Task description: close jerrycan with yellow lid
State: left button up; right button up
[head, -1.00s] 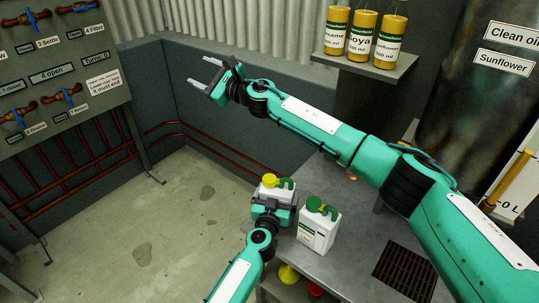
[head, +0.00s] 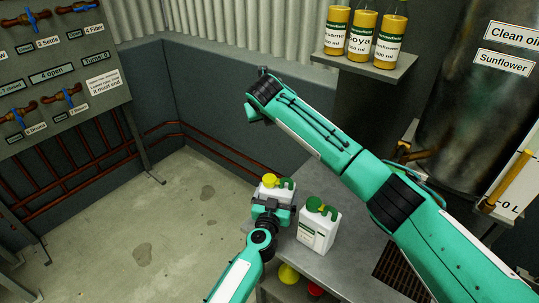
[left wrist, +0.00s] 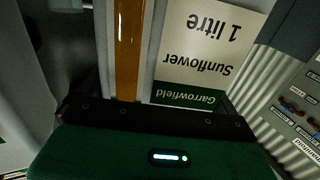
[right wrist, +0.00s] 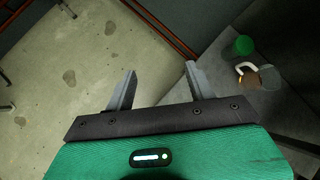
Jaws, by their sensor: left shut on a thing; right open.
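A white jerrycan (head: 268,193) with a yellow lid (head: 269,180) on its top and a green handle stands at the left end of the metal table. I cannot tell whether the lid is tight. My left gripper (head: 272,206) is shut around the jerrycan's body. The left wrist view shows its Sunflower 1 litre label (left wrist: 205,55) and an amber strip close up. A second white jerrycan (head: 317,233), with a green lid (head: 314,203), stands just to the right. My right gripper (right wrist: 157,85) is open and empty in its wrist view; the head view hides its fingers.
A green round thing (right wrist: 243,45) and a white curved piece (right wrist: 246,68) show beside the right gripper; I cannot tell what they are. A yellow funnel-like thing (head: 288,274) and a red one (head: 315,289) sit below the tabletop. Bottles (head: 362,36) stand on the wall shelf.

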jog(key=s+f+g, duration=0.3)
jog(key=s+g, duration=0.1)
jog(key=s, duration=0.1)
jog(key=n+g, duration=0.2)
jog(key=g, duration=0.2)
send_over(269, 178)
jog(key=shift+w+f, duration=0.3)
jog(key=shift+f, duration=0.6)
jog(key=shift+s+d+n, duration=0.1)
jog(key=shift+s+n, duration=0.25)
jog(key=shift+n, duration=0.05)
jog(key=shift+f, duration=4)
